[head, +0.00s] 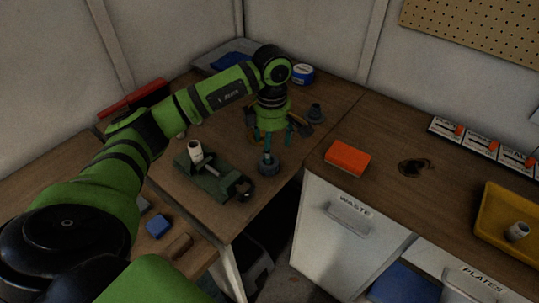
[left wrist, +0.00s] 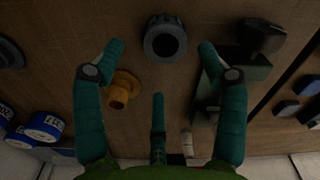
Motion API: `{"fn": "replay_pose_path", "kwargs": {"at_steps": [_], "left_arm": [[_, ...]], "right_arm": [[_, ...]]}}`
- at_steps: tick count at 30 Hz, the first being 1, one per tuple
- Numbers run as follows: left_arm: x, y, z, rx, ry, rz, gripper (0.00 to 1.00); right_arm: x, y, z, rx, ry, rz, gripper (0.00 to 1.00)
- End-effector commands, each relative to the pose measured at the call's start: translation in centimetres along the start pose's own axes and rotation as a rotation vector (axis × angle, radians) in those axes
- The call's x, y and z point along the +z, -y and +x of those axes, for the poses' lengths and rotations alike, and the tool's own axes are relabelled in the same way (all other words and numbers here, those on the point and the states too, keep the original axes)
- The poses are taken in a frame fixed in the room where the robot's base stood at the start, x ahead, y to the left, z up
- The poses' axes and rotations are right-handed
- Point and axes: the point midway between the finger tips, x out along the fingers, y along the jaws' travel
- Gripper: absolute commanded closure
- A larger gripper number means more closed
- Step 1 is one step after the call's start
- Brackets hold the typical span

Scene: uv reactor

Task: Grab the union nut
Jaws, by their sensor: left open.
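The union nut appears to be the dark grey ring with a round hole (left wrist: 165,38), lying on the wooden bench; in the head view it shows as a small grey ring (head: 268,163). My left gripper (head: 273,139) points down above the bench, just behind the ring. In the left wrist view its teal fingers (left wrist: 161,49) are spread open and empty. The ring appears between and slightly beyond the two outer fingertips, with no clear contact. The third finger is below it in that picture. My right gripper is not in view.
A green vise (head: 212,180) with a white pipe piece (head: 195,152) stands left of the ring. A brass fitting (left wrist: 122,88) lies near the fingers. Another dark fitting (head: 315,112) and a blue-white roll (head: 302,75) are behind. An orange box (head: 347,158) sits right.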

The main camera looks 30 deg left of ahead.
Motion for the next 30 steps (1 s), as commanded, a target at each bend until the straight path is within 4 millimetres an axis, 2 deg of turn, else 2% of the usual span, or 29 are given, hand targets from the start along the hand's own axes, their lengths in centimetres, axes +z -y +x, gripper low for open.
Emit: {"fn": "replay_pose_path", "kwargs": {"at_steps": [6,9,14,18,21,23,24,25,26,30], "left_arm": [[-0.2,0.1,2.4,-0.008,0.001,0.0,0.27],[-0.2,0.1,4.1,-0.007,0.002,0.001,0.27],[-0.2,0.0,5.7,-0.003,0.005,0.002,0.27],[-0.2,-0.1,5.9,-0.001,0.006,0.002,0.27],[-0.2,-0.1,5.9,-0.001,0.006,0.002,0.27],[-0.2,-0.1,5.9,-0.001,0.006,0.002,0.51],[-0.2,-0.1,5.9,-0.001,0.006,0.002,0.67],[-0.2,-0.1,5.9,-0.001,0.006,0.002,0.79],[-0.2,-0.1,5.9,-0.001,0.006,0.002,0.82],[-0.2,-0.1,5.9,-0.002,0.006,0.002,0.83]], "right_arm": [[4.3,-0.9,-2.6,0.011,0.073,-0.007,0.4],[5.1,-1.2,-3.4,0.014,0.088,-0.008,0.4],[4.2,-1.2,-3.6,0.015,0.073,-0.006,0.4],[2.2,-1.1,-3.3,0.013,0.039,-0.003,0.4],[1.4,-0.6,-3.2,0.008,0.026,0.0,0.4],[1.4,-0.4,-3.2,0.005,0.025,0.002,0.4],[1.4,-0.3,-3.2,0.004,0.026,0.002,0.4],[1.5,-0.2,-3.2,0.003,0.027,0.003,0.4],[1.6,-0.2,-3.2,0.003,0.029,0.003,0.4],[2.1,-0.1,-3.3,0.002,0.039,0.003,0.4]]}}
